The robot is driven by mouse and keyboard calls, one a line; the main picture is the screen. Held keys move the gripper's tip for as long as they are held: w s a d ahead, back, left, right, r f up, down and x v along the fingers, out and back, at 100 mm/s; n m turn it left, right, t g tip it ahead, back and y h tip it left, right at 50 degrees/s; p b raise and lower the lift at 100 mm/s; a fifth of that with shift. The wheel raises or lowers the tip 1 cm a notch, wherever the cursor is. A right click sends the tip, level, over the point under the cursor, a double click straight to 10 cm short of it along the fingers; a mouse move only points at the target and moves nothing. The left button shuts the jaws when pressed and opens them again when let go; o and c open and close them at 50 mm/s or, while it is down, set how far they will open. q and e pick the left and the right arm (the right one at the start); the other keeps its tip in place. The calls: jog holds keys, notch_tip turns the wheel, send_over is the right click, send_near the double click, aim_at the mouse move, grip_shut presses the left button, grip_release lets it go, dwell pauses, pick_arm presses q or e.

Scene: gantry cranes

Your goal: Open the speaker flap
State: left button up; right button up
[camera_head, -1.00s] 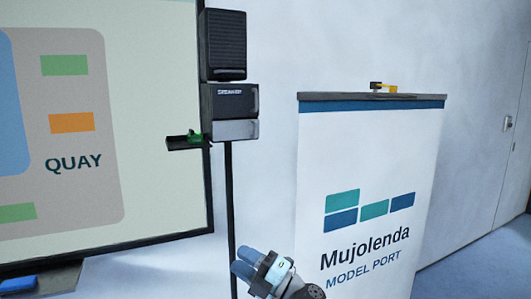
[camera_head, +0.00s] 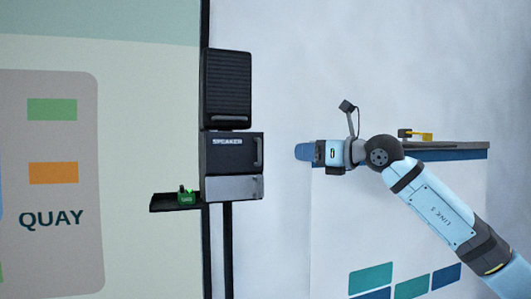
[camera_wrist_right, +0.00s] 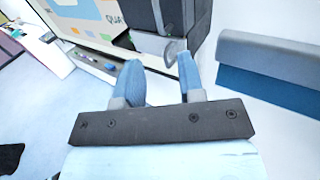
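The speaker unit stands on a dark pole. Its dark front panel (camera_head: 225,155), lettered SPEAKER, looks closed and has an upright handle (camera_head: 258,152) near its right edge. My right gripper (camera_head: 304,152) is to the right of the handle, at about its height in the head view, and points left toward it. In the right wrist view its two blue fingers (camera_wrist_right: 158,76) are apart with nothing clearly held between them. The dark unit (camera_wrist_right: 160,16) and a grey handle-like part (camera_wrist_right: 173,48) show just beyond the fingertips. My left gripper is out of view.
A ribbed black box (camera_head: 227,88) sits above the panel, and a silver section (camera_head: 233,188) below it. A small shelf (camera_head: 163,207) with a green item (camera_head: 186,198) juts out left, before the QUAY board (camera_head: 130,150). A white banner stand (camera_head: 335,235) is behind my right arm.

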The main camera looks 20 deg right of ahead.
jog(key=p, duration=0.4)
send_near(236, 152)
jog(key=w, duration=0.4)
jog(key=shift+w+d+r, duration=0.15)
jog(key=shift+w+r, duration=0.05)
jog(key=shift+r, duration=0.05)
grip_shut()
